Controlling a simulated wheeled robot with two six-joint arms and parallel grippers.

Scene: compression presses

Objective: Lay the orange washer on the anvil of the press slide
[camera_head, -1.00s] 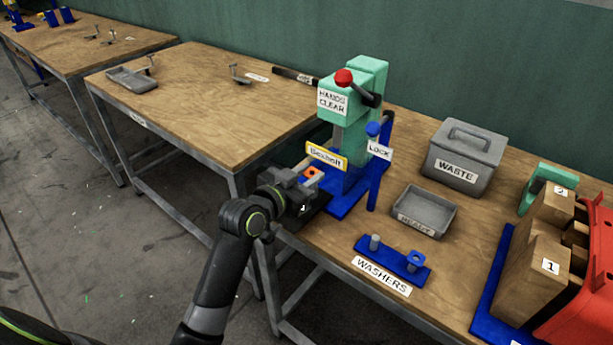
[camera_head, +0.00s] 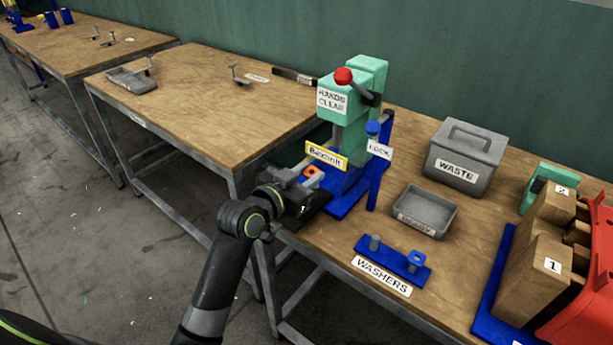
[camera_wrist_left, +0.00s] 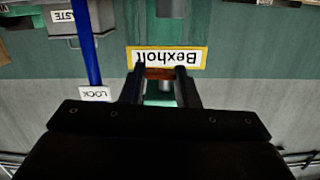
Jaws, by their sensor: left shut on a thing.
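The orange washer (camera_head: 312,171) is between the fingertips of my left gripper (camera_head: 308,177), in front of the press. In the left wrist view the washer (camera_wrist_left: 160,73) shows as a thin orange-brown strip between the two dark fingers (camera_wrist_left: 160,85). The teal press (camera_head: 362,90) has a red knob, a "HANDS CLEAR" sign and a blue base (camera_head: 345,203). A yellow-edged "Bexholt" plate (camera_head: 327,157) is just behind the washer. I cannot make out the anvil of the slide; the gripper and plate cover that area. My right gripper is not in view.
A blue post (camera_head: 374,178) with a "LOCK" tag stands right of the gripper. A grey tray (camera_head: 425,211), the "WASHERS" stand (camera_head: 392,258) with a blue washer on a peg, and a grey "WASTE" bin (camera_head: 465,157) are farther right. The table's front edge lies below my arm.

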